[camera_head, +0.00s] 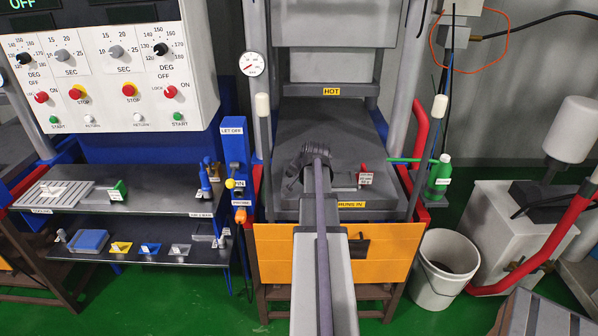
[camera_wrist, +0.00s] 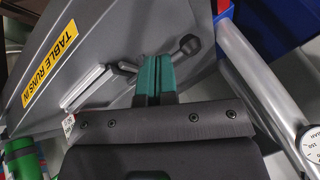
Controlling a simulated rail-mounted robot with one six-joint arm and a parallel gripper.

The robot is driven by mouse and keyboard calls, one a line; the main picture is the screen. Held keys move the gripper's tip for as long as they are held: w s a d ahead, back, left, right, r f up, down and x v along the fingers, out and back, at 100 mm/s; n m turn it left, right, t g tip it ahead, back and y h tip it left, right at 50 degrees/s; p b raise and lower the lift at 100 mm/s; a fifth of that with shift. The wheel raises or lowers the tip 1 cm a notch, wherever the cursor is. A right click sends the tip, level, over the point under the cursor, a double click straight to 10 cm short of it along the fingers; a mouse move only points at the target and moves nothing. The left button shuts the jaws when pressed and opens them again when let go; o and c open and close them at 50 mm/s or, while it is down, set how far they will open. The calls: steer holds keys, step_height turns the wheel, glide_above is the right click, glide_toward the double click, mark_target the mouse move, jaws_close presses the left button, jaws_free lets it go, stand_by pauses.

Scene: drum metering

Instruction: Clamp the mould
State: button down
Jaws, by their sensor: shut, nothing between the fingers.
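My gripper (camera_wrist: 152,62) is shut and empty, its teal fingers pressed together low over the grey press table. In the wrist view a black-knobbed lever (camera_wrist: 188,46) lies just beyond the fingertips. The fingers overlap part of its arm, and I cannot tell whether they touch it. A silver bar (camera_wrist: 88,86) lies to the left of the fingers. I cannot clearly tell the mould from the other grey parts. In the head view my arm hides the middle of the table and the fingertips. A small red-topped part (camera_head: 364,169) shows right of my wrist.
The grey press table (camera_head: 310,112) sits between upright posts, under the heated block marked HOT. A green bottle (camera_head: 439,180) and a white bucket (camera_head: 446,268) stand right. A shelf (camera_head: 150,190) with tools stands left. A gauge (camera_wrist: 311,145) is near the wrist.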

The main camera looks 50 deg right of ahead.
steer(key=s+a+r+p, duration=0.2)
steer(key=a+r+p, duration=0.2)
steer(key=r, duration=0.3)
steer(key=shift+p, duration=0.55)
steer(key=shift+s, duration=0.15)
